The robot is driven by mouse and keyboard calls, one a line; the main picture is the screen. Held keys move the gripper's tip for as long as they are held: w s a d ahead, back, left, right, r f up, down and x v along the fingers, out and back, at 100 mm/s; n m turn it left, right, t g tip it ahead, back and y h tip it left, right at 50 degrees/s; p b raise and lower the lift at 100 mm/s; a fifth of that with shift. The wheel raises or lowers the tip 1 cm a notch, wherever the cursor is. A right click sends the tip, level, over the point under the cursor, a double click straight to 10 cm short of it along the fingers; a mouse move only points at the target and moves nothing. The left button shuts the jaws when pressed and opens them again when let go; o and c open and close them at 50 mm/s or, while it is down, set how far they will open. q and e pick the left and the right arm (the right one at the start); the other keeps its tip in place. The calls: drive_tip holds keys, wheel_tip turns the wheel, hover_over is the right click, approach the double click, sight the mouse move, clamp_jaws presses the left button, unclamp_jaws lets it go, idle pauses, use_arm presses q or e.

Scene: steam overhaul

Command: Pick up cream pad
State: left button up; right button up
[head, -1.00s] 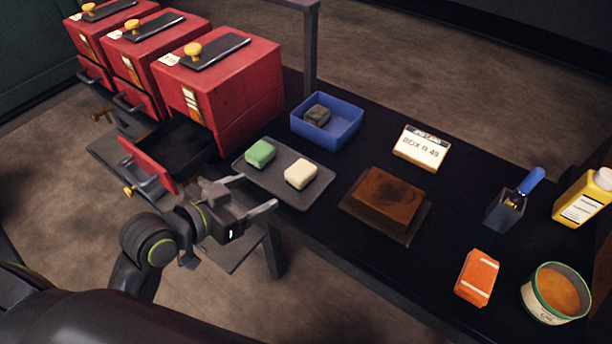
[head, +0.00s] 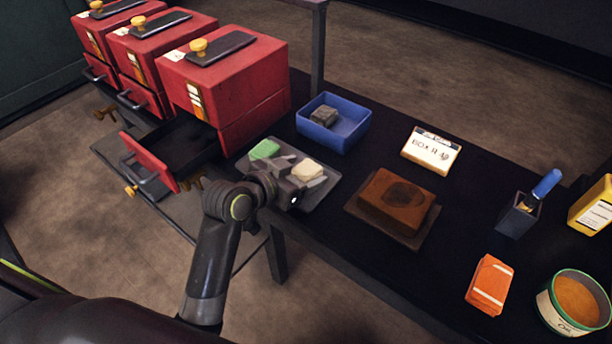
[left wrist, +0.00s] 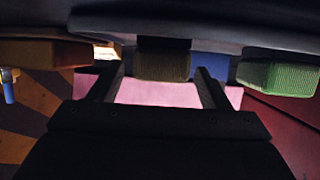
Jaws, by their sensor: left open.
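The cream pad (head: 308,169) lies on the dark grey tray (head: 323,194), to the right of the green pad (head: 264,149). My left gripper (head: 300,173) is at the tray with its jaws open, one finger on each side of the cream pad, and partly hides it. In the left wrist view the cream pad (left wrist: 163,66) looks dark and shaded between the two spread fingers (left wrist: 158,88). The green pad (left wrist: 281,76) is off to the right there. I cannot tell whether the fingers touch the cream pad. My right gripper is in neither view.
A blue bin (head: 346,133) with a dark grey block (head: 323,115) stands behind the tray. A brown block (head: 395,197) on a flat plate lies to the right. The open red drawer (head: 150,161) sticks out left of my gripper. A white box label (head: 431,151) stands farther back.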

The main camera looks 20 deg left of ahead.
sight(304, 171)
use_arm(q)
drive_tip(key=x, duration=0.3)
drive_tip(key=shift+w+f, duration=0.15)
drive_tip(key=c, duration=1.1)
